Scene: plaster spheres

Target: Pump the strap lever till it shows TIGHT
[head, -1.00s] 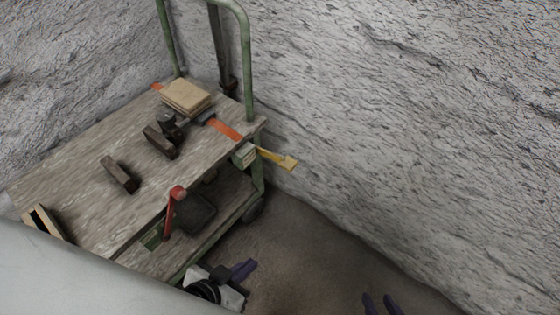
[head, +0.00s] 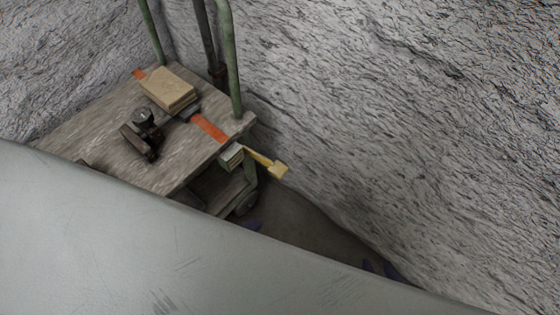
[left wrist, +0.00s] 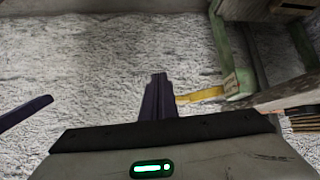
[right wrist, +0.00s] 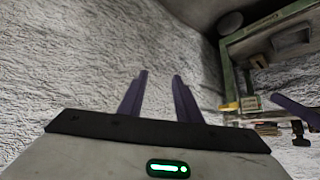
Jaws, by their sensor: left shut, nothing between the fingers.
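The yellow strap lever (head: 268,164) sticks out to the right from a small ratchet box (head: 231,156) at the cart top's corner. An orange strap (head: 210,128) runs from it across the top. Any word on the box is too small to read. My right gripper (head: 380,268) is open and empty, farther right.
Green cart posts (head: 229,60) rise behind. A rough grey rock wall (head: 400,110) stands close on the right.

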